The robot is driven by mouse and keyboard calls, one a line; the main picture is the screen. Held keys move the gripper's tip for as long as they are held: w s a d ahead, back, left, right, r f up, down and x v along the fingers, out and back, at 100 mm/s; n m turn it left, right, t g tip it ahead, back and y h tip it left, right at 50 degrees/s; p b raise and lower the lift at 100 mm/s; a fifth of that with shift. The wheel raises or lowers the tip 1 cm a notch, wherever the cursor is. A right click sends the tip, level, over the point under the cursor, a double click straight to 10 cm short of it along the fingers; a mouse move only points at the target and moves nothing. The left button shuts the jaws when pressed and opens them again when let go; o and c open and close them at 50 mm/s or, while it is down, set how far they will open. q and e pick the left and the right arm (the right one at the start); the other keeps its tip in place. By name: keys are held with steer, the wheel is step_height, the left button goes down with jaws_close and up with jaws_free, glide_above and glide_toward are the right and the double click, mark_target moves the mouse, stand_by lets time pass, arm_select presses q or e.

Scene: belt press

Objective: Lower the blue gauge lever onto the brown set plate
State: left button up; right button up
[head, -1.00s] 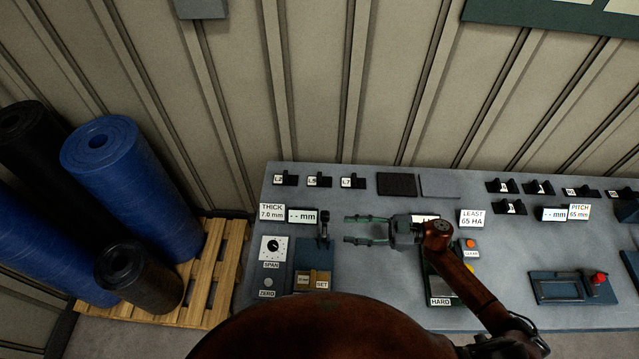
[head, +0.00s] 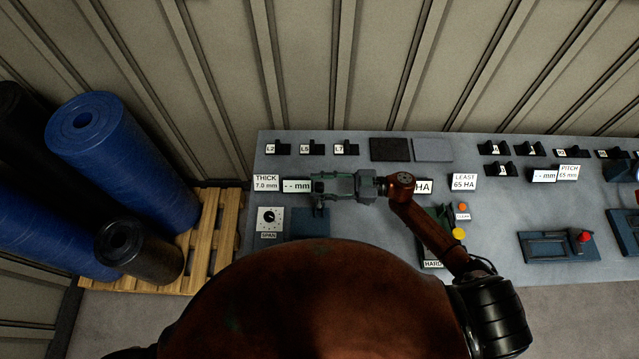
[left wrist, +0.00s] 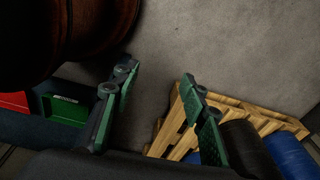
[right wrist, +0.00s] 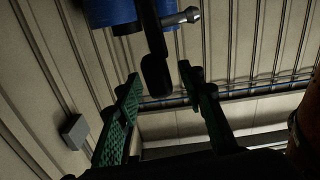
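The gauge's blue base (head: 310,223) is on the bench's left side in the head view. Its dark lever (head: 318,210) stands up from it, partly covered by my right gripper (head: 317,187). In the right wrist view the lever (right wrist: 150,35) reaches down with its rounded end between the open fingertips; I see no clear contact. A silver pin (right wrist: 181,18) sticks out beside it. The brown set plate is hidden behind my own body in the head view. My left gripper (left wrist: 157,74) is open and empty over the floor, away from the gauge.
A span dial (head: 269,219) and the THICK display (head: 297,186) sit close to the gauge. Black L2, L5 and L7 blocks (head: 312,149) line the bench's back. A wooden pallet (head: 212,235) with blue and black rolls stands left of the bench (head: 360,222).

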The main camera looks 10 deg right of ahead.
steer(key=shift+c, duration=0.4)
steer(key=c, duration=0.5)
jaws_close()
arm_select(q)
steer(key=shift+s+f, duration=0.1)
steer(key=shift+s, duration=0.65)
steer(key=shift+w, duration=0.15)
